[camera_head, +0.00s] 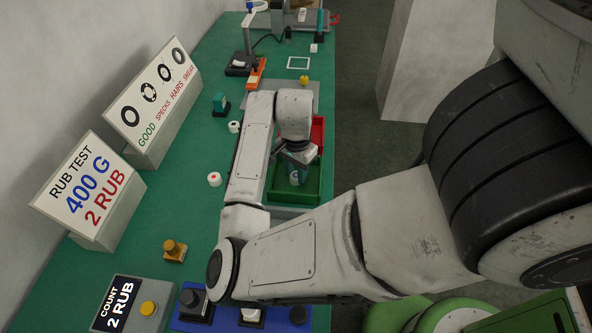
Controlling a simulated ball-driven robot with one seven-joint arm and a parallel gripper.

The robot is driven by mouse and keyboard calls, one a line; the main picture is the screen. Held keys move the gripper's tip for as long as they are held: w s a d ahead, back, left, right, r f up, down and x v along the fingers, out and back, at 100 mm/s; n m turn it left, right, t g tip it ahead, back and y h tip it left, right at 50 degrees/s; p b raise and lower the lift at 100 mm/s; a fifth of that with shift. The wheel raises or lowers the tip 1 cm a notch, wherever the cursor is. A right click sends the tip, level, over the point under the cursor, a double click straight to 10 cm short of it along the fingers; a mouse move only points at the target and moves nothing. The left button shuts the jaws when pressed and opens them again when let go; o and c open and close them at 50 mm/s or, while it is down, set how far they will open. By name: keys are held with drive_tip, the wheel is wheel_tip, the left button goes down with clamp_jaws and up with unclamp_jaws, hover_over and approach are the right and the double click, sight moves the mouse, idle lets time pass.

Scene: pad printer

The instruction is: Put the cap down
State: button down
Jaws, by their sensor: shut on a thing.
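My gripper (297,167) points down over the green tray (313,190) in the middle of the table. It is shut on a small whitish cap (294,178), which shows only partly below the fingers. I cannot tell whether the cap touches the tray floor. A white cap with a red mark on top (214,179) stands on the green table left of my arm. Another white cap (234,127) stands farther back.
A red tray (318,132) adjoins the green tray at the back. A rub test sign (85,190) and a print grading sign (150,103) stand on the left. A blue base (185,317) with knobs and a count box (127,303) are in front. My arm hides part of the table.

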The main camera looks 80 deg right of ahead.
sight(296, 175)
drive_tip(key=shift+f, duration=0.15)
drive_tip(key=c, duration=0.8)
unclamp_jaws()
wheel_tip(296, 175, up, 12)
drive_tip(key=shift+r+p, duration=0.2)
drive_tip(key=shift+p, duration=0.65)
